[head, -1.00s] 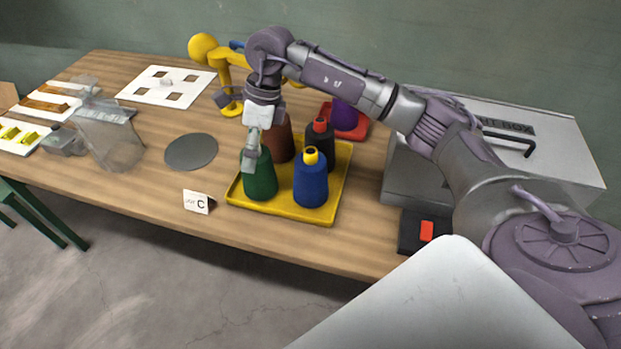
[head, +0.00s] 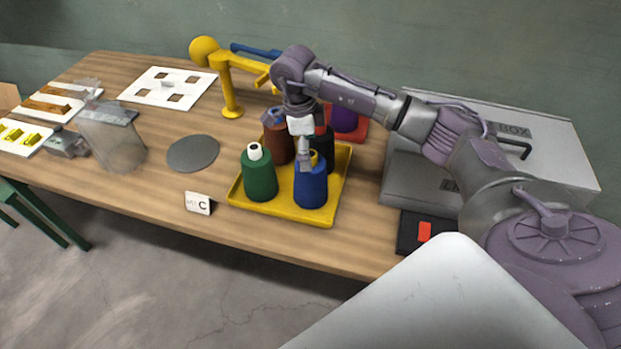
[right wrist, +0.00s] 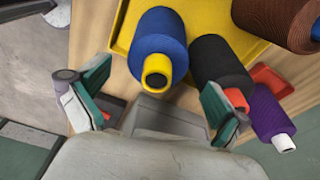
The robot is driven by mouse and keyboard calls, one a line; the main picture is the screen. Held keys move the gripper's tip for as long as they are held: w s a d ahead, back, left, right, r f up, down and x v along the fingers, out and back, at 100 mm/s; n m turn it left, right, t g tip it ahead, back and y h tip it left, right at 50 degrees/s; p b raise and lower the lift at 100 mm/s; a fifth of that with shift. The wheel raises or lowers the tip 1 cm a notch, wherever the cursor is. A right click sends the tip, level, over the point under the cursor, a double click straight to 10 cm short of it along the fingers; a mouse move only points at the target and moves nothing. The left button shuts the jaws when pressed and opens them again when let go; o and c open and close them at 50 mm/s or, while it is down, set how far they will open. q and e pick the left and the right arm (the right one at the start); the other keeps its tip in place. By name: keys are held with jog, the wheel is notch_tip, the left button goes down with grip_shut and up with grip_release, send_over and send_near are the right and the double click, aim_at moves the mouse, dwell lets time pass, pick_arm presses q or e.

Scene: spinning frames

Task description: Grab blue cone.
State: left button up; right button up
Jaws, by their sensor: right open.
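The blue cone (head: 310,188) with a yellow top stands upright at the front right of the yellow tray (head: 243,199). In the right wrist view the blue cone (right wrist: 158,38) lies ahead, between the lines of the two fingers. My right gripper (head: 304,163) is at the upper part of the blue cone in the head view and partly covers its yellow top. In the right wrist view my right gripper (right wrist: 155,105) is open, its green-padded fingers wide apart with nothing gripped. I cannot tell whether it touches the cone. My left gripper is not in view.
The green cone (head: 260,176), brown cone (head: 277,142) and black cone (right wrist: 220,67) share the tray. A purple cone (head: 345,118) stands on a red tray behind. A grey box (head: 560,150) is at right. A card marked C (head: 198,203) stands in front.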

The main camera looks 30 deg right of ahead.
aim_at(311, 177)
jog(key=f, duration=0.1)
jog(key=f+p, duration=0.1)
jog(key=f, duration=0.2)
jog(key=shift+s+d, duration=0.3)
jog(key=shift+s, duration=0.1)
jog(key=c, duration=1.7)
